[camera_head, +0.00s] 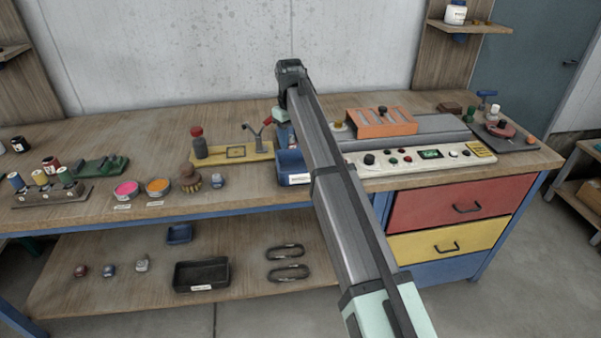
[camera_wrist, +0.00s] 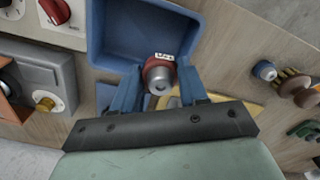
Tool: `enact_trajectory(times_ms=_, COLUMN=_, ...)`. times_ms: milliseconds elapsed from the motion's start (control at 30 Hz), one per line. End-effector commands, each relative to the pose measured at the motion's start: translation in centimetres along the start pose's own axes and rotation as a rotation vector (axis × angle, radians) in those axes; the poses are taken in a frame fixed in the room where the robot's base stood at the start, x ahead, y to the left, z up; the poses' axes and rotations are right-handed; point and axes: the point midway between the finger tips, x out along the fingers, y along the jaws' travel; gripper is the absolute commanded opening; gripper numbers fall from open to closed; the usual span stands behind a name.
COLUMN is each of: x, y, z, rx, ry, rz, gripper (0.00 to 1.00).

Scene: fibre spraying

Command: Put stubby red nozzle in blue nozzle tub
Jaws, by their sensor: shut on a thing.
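The stubby red nozzle (camera_wrist: 158,75) has a red body and a round grey metal end facing the wrist camera. A small white label shows at its upper edge. My gripper (camera_wrist: 158,84) is shut on it, with one blue finger on each side. The blue nozzle tub (camera_wrist: 108,38) is behind the nozzle in the wrist view, and the nozzle overlaps its near edge. I cannot tell its height over the tub. In the head view the tub (camera_head: 290,168) stands on the bench, partly covered by my arm. My gripper (camera_head: 284,134) is just behind it; the nozzle cannot be made out there.
A yellow stand (camera_head: 215,153) with a red-capped bottle is left of the tub. A control panel (camera_head: 420,156) and an orange block (camera_head: 382,122) are to the right. Pink and orange paint pots (camera_head: 126,189) and a brush (camera_head: 189,178) are further left. A black tray (camera_head: 202,275) is on the lower shelf.

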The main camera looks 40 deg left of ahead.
Motion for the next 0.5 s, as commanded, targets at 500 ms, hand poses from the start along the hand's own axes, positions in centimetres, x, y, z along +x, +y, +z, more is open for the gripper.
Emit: enact_trajectory(times_ms=500, x=0.85, y=-0.11, z=0.12, rx=-0.293, ry=-0.005, rz=-0.003, gripper=0.12)
